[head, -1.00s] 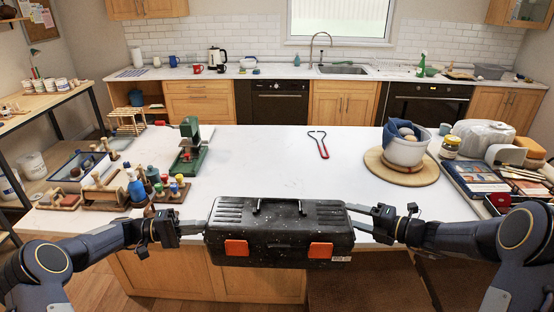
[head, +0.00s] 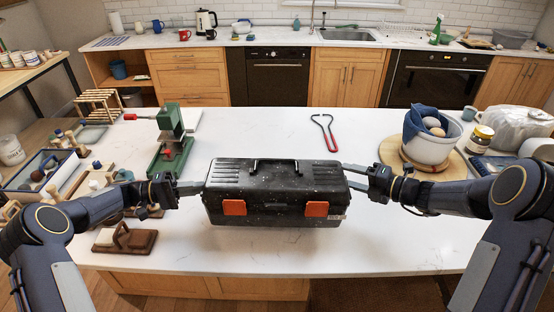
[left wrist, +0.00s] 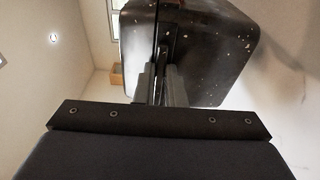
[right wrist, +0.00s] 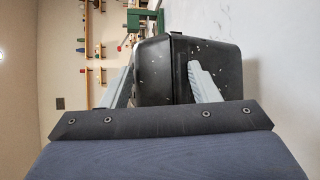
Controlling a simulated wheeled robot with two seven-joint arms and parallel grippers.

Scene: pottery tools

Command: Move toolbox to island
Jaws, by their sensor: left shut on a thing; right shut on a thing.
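The black toolbox (head: 277,190) is speckled with white and has two orange latches and a top handle. It is upright over the near part of the white island top (head: 330,255); I cannot tell whether its base touches. My left gripper (head: 190,188) is shut on its left end; the narrow-set fingers show in the left wrist view (left wrist: 163,85) against the toolbox (left wrist: 210,50).
A green press tool (head: 170,140) stands behind left, and red-handled tongs (head: 326,132) lie behind. A white bowl (head: 428,148) with a blue cloth stands on a round board at right. The front middle is clear.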

